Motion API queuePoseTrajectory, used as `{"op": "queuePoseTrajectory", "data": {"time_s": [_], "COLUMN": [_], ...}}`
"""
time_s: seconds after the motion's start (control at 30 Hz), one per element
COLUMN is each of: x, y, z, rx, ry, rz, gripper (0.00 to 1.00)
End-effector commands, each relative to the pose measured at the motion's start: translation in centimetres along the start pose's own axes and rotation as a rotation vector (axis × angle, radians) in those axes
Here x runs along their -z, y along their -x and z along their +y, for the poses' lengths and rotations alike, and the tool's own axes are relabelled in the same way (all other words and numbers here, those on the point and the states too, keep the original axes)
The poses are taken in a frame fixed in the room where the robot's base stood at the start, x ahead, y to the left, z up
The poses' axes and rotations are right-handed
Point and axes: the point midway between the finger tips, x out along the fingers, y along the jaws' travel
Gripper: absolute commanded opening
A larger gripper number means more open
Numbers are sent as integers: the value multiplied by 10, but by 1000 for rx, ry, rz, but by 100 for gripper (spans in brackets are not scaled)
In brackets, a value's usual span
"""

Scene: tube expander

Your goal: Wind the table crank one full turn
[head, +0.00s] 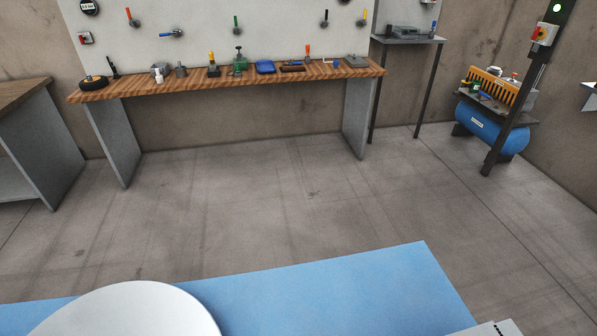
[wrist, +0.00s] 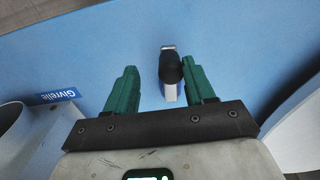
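In the wrist view my gripper (wrist: 158,82) has two green fingers, spread apart. A black rounded knob (wrist: 171,66) with a pale metal piece below it lies between them, close to the right finger. It looks like the crank handle. A clear gap separates it from the left finger. I cannot tell whether the right finger touches it. Behind it is a flat blue surface (wrist: 100,55) with a "Givrelle" label (wrist: 57,97). The crank and my gripper are not seen in the head view, where a blue surface (head: 350,285) fills the bottom.
A wooden workbench (head: 225,85) with several tools stands along the far wall. A small grey table (head: 408,40) and a blue compressor tank (head: 490,128) are to its right. Another bench (head: 25,92) is at left. The grey floor (head: 240,205) between is clear.

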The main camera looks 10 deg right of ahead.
Motion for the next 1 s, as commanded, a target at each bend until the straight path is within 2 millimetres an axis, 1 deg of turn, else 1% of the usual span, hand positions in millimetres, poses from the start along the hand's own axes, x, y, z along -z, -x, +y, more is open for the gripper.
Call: {"op": "queuePoseTrajectory", "data": {"time_s": [0.03, 0.67, 0.77, 1.0], "x": [0, 0, 0, 0], "y": [8, 48, 51, 49], "z": [0, 0, 0, 0], "rx": [-1, 0, 0, 0], "ry": [-1, 0, 0, 0], "rz": [0, 1, 1, 1], "gripper": [53, 53, 53, 53]}}
